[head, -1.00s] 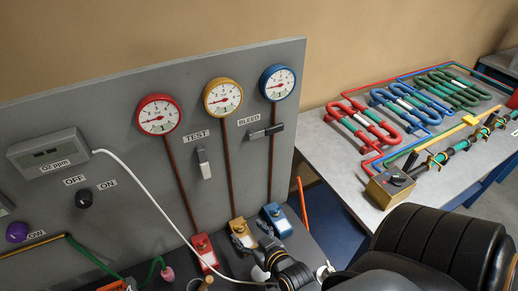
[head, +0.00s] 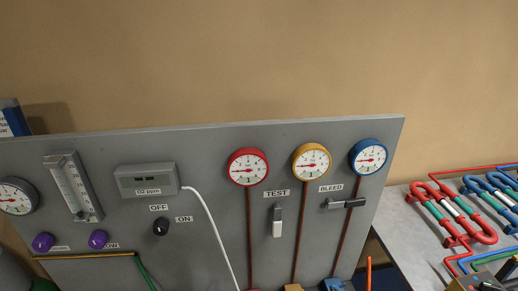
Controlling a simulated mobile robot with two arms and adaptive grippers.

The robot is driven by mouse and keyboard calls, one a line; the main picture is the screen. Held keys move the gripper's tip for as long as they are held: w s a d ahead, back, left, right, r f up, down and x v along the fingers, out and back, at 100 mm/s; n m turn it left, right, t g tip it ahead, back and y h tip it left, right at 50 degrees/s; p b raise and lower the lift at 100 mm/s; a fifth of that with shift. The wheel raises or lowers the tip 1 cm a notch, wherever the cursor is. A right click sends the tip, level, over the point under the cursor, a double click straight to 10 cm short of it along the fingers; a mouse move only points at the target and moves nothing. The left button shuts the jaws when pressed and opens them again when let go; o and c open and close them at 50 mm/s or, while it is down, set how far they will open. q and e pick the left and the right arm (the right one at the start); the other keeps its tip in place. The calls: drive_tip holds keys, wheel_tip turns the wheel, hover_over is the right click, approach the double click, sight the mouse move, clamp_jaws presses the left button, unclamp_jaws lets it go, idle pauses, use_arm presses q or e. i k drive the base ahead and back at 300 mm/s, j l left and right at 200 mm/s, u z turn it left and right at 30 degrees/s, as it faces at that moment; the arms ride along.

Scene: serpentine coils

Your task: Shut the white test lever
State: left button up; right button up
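The test lever (head: 277,224) is on the grey panel in the head view, below the "TEST" label (head: 277,193). It has a dark upper part and a white lower end, and it hangs straight down. The bleed lever (head: 344,203) to its right lies level, with a dark right end, under the "BLEED" label (head: 331,187). Neither of my grippers shows in the head view now.
Red (head: 247,167), yellow (head: 311,164) and blue (head: 368,157) gauges sit above the levers. A white hose (head: 215,226) runs down from the O2 meter (head: 146,181). A black OFF/ON knob (head: 161,226) is left. A table (head: 408,224) with coloured coils stands at right.

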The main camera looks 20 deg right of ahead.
sight(277, 222)
drive_tip(key=k+j, duration=0.1)
drive_tip(key=k, duration=0.9)
